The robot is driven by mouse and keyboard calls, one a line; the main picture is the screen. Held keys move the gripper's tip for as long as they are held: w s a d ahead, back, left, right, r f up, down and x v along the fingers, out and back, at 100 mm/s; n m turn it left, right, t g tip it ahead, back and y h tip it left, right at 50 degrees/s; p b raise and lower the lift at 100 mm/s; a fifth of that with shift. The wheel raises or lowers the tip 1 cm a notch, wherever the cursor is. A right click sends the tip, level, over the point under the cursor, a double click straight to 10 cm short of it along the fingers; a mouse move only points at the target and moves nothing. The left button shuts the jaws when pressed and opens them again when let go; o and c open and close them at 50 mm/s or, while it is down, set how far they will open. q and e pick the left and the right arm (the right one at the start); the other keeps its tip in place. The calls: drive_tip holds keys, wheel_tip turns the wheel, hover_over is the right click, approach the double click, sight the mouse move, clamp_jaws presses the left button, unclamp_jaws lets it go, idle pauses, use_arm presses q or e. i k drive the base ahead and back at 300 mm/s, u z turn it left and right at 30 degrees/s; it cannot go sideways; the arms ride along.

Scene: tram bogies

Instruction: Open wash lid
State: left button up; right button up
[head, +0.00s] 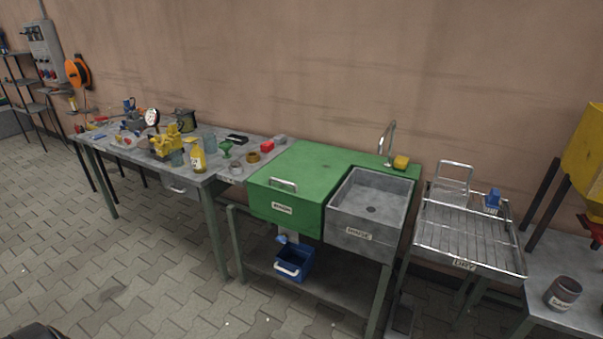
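The wash station is a green box with a flat green lid (310,164) on top, which looks closed. A metal bar handle (283,185) sits at the lid's front edge. A label (282,208) is on the green front below it, too small to read surely. Right of the green box is an open grey sink (370,205) with a label on its front. Neither of my grippers is in view.
A cluttered workbench (214,215) stands left. A blue bucket (294,262) is under the green box. A tap (388,138) and yellow sponge (401,162) are behind the sink. A wire drying rack (467,238) stands right. The paved floor in front (150,290) is clear.

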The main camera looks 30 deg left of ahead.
sight(307, 176)
drive_tip(key=u, duration=1.95)
drive_tip(key=i, duration=1.2)
drive_tip(key=z, duration=2.6)
